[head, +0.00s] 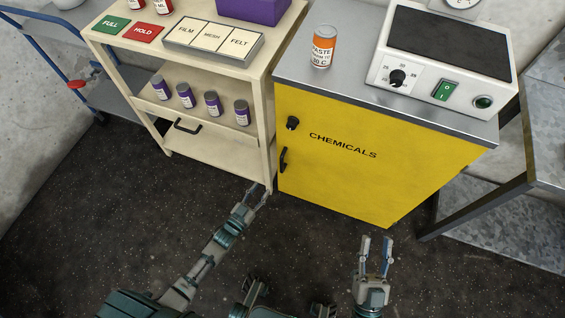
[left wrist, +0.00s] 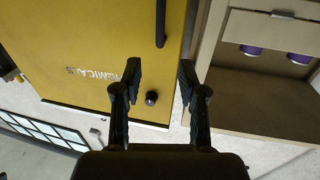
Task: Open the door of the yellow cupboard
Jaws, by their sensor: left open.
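The yellow cupboard (head: 370,170) has a closed door marked CHEMICALS, which also fills much of the left wrist view (left wrist: 100,40). A black upright handle (head: 283,160) and a black round knob (head: 292,123) sit on the door's left side. The handle (left wrist: 161,22) and knob (left wrist: 152,97) also show in the left wrist view. My left gripper (head: 260,189) is open and empty, low and left of the handle, apart from it in the head view. Its fingertips (left wrist: 160,75) show in the left wrist view. My right gripper (head: 376,243) is open and empty in front of the cupboard's lower right.
A cream shelf unit (head: 215,150) with several purple-labelled jars stands close left of the cupboard. An orange-labelled jar (head: 323,47) and a hotplate device (head: 445,60) stand on the cupboard's top. A metal-framed table (head: 500,210) is at right. Floor before the cupboard is clear.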

